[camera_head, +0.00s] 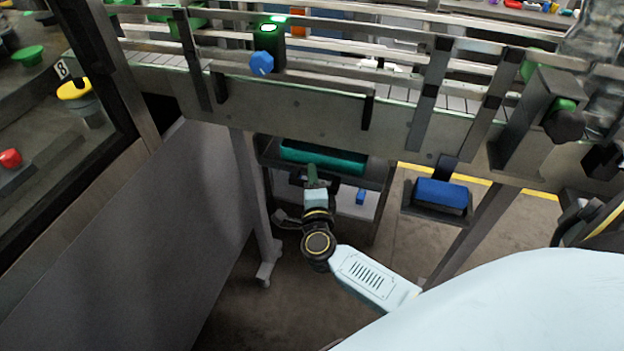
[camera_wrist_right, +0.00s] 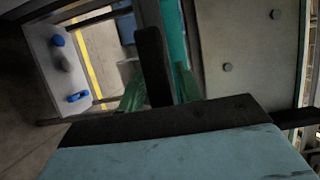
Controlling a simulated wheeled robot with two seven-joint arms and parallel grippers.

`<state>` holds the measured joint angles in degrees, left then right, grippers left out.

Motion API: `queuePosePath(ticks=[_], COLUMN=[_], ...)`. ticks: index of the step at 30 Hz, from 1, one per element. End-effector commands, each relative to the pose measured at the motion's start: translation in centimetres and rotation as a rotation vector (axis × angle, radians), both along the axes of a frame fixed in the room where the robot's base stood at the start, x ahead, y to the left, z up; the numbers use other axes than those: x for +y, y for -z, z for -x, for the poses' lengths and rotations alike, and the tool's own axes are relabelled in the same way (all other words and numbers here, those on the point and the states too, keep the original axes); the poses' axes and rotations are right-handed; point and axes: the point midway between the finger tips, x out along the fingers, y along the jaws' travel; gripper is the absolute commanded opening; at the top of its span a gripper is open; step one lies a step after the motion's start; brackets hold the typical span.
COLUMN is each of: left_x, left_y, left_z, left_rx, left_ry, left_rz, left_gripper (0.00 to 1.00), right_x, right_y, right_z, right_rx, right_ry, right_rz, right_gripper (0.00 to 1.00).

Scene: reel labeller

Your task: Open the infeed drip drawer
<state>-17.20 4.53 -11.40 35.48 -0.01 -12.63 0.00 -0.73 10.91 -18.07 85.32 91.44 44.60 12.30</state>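The infeed drip drawer (camera_head: 376,174) is a dark tray under the conveyor with a teal block (camera_head: 322,158) in it. The teal also shows as a strip in the right wrist view (camera_wrist_right: 174,40). My right gripper (camera_head: 312,177) is at its front. In the right wrist view its green fingers (camera_wrist_right: 157,88) stand on either side of a dark bar (camera_wrist_right: 152,55), which looks like the drawer's handle. How far out the drawer stands is unclear. My left gripper is not in view.
The conveyor (camera_head: 300,100) with a blue knob (camera_head: 261,63) runs above. A blue block (camera_head: 441,194) sits on a dark holder to the right. A pale lower shelf (camera_head: 345,205) holds small blue items. A grey panel (camera_head: 130,240) closes off the left.

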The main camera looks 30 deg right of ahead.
Motion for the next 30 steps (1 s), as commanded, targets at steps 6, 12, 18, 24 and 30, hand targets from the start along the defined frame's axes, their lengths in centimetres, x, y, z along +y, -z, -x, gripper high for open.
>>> queuePosePath(ticks=[6, 12, 18, 24, 30], left_x=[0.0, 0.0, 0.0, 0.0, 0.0], left_y=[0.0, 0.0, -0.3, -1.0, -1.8], left_z=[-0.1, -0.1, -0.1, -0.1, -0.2], left_rx=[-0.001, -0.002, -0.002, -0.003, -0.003], left_ry=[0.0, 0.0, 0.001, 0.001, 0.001], left_rz=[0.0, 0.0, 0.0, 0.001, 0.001], left_gripper=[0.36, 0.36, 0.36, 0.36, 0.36], right_x=[0.0, 0.0, 0.8, 3.2, 6.4], right_y=[0.0, 0.0, 0.0, 0.0, 0.0], right_z=[0.0, 0.0, 0.7, 2.8, 6.2], right_rx=[0.0, 0.001, 0.002, 0.004, 0.005], right_ry=[0.0, 0.0, 0.0, 0.0, 0.011], right_rz=[0.0, 0.0, -0.003, -0.005, -0.007], right_gripper=[0.05, 0.0, 0.0, 0.0, 0.0])
